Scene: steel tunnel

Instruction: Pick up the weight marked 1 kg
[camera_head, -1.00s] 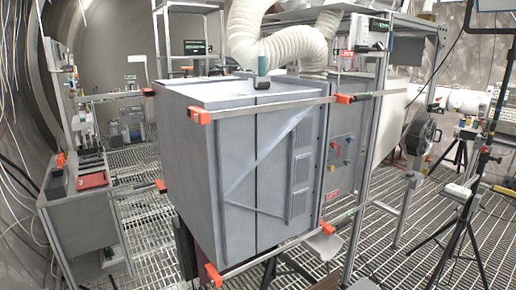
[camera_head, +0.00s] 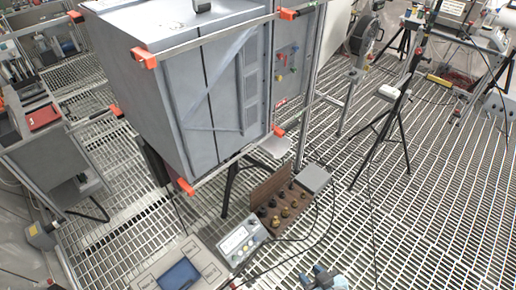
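A brown wooden weight box (camera_head: 264,190) stands low in the middle of the view, its lid raised at the back. Several small knobbed weights (camera_head: 285,212) sit in it, some brass-coloured and some dark. Their markings are too small to read, so I cannot tell which is the 1 kg one. What looks like my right gripper (camera_head: 325,272) shows at the bottom edge, below and right of the box and apart from it. It is small and partly cut off, so its opening is unclear. My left gripper is not in view.
A grey device with a display (camera_head: 240,243) stands left of the weights, and a flat grey box (camera_head: 312,178) right of them. A case with a blue screen (camera_head: 180,275) lies at the bottom. The large grey cabinet (camera_head: 215,100) rises behind. A tripod (camera_head: 390,115) stands right on the grating.

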